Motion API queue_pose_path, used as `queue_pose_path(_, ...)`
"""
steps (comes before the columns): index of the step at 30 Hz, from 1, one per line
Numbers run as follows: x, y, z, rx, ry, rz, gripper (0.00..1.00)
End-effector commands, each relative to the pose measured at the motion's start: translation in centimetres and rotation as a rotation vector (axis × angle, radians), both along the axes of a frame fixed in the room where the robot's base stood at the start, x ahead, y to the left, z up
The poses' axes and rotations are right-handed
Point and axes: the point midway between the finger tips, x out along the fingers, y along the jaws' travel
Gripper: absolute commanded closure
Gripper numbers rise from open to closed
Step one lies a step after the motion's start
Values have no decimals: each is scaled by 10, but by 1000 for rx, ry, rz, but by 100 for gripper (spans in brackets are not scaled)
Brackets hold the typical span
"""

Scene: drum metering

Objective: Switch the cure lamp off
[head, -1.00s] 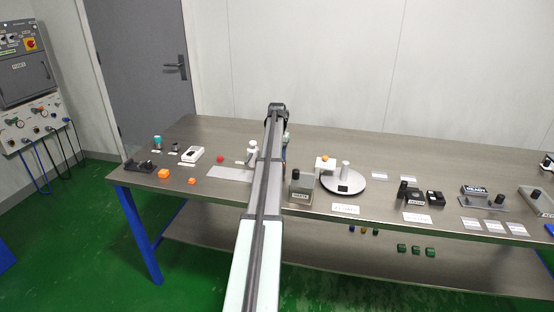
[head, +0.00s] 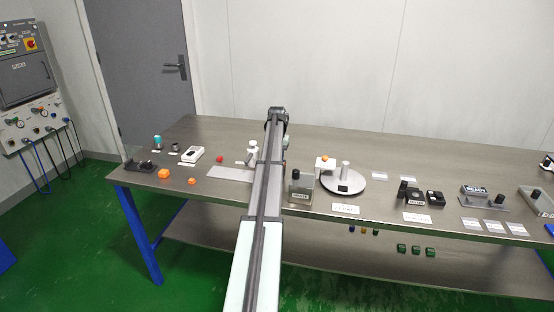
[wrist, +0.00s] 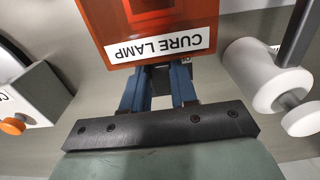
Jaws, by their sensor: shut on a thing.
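The cure lamp (wrist: 155,25) fills the top middle of the wrist view. It has an orange-red housing and a white CURE LAMP label, seen upside down. My gripper (wrist: 160,75) has its blue fingers at the lamp's labelled edge, shut on a part of the lamp. The gripped part is mostly hidden by the fingers and the housing, so its shape and the switch's position cannot be told. In the head view my own arm covers the gripper and most of the lamp.
In the wrist view, a white cylindrical fitting (wrist: 262,75) stands close on the right and a white box with an orange knob (wrist: 13,126) on the left. In the head view, a round turntable (head: 343,181) and a grey block (head: 301,190) stand right of my arm.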

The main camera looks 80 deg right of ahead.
Motion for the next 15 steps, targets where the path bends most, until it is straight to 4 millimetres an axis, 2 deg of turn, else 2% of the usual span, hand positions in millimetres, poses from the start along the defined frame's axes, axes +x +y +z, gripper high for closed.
queue_pose_path(3, 0, 0, 0, 0, 0, 0, 100)
queue_pose_path(8, 0, -3, 0, 23, 0, 0, 100)
queue_pose_path(15, 0, -9, 2, 158, 0, -1, 100)
